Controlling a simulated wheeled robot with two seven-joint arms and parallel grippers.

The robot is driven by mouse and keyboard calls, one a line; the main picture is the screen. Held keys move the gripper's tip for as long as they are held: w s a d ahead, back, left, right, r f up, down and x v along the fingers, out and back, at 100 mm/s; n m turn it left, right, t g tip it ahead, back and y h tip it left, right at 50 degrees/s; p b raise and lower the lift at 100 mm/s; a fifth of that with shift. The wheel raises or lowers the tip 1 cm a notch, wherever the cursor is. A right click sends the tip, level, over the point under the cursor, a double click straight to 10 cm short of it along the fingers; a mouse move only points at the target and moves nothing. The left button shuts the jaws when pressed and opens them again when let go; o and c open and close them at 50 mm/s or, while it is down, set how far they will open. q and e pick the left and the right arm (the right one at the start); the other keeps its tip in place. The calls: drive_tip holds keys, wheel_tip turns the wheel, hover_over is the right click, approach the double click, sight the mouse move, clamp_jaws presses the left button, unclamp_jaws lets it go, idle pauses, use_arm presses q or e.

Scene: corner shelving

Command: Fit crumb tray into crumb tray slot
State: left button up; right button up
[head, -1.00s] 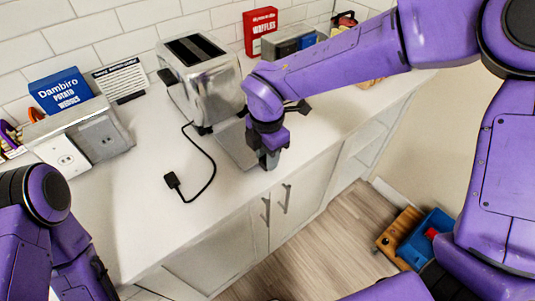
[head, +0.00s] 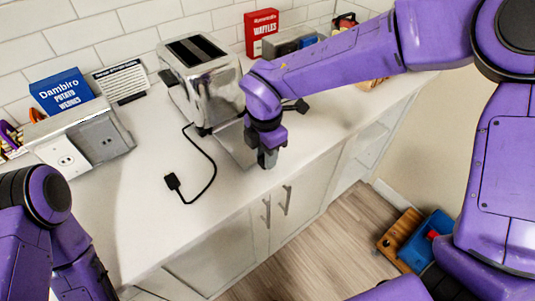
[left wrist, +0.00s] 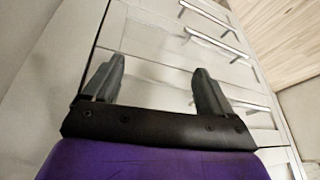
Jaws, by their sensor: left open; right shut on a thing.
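The shiny metal toaster (head: 205,85) stands upright on the white counter, with two dark bread slots on top. The flat grey crumb tray (head: 233,146) lies low beside the toaster's base, at its front right. My right gripper (head: 267,158) points down at the tray's near end and is shut on it; the fingers hide that end. The crumb tray slot is not clearly seen; it is low on the toaster's side. I cannot tell whether the tray's far end touches the toaster. My left gripper (left wrist: 155,90) is open and empty in the left wrist view, in front of cabinet fronts.
A black cord with a plug (head: 172,181) lies on the counter in front of the toaster. A grey outlet box (head: 85,150) and a blue box (head: 62,91) stand left. A red waffles box (head: 261,33) stands behind. The front left counter is clear.

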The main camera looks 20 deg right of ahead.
sight(240, 136)
drive_tip(key=shift+w+a+p, duration=0.1)
drive_tip(key=shift+w+a, duration=0.2)
drive_tip(key=shift+w, duration=0.45)
drive_tip(key=shift+w+a+p, duration=0.15)
drive_tip(key=shift+w+a, duration=0.1)
drive_tip(key=shift+w, duration=0.5)
drive_tip(key=shift+w+a+p, duration=0.1)
drive_tip(key=shift+w+a, duration=0.2)
drive_tip(key=shift+w, duration=0.45)
drive_tip(key=shift+w+a, duration=0.1)
drive_tip(key=shift+w, duration=0.2)
drive_tip(key=shift+w+a, duration=0.1)
drive_tip(key=shift+w, duration=0.2)
drive_tip(key=shift+w+a, duration=0.1)
drive_tip(key=shift+w, duration=0.2)
drive_tip(key=shift+w+a+p, duration=0.15)
drive_tip(key=shift+w+p, duration=0.15)
drive_tip(key=shift+w, duration=0.1)
drive_tip(key=shift+w, duration=0.2)
drive_tip(key=shift+w+a, duration=0.15)
drive_tip(key=shift+w, duration=0.15)
drive_tip(key=shift+w+a+p, duration=0.2)
drive_tip(key=shift+w+p, duration=0.05)
drive_tip(key=shift+w, duration=0.35)
drive_tip(key=shift+w+a+p, duration=0.2)
drive_tip(key=shift+w+p, duration=0.05)
drive_tip(key=shift+w, duration=0.35)
drive_tip(key=shift+w+a, duration=0.1)
drive_tip(key=shift+w, duration=0.2)
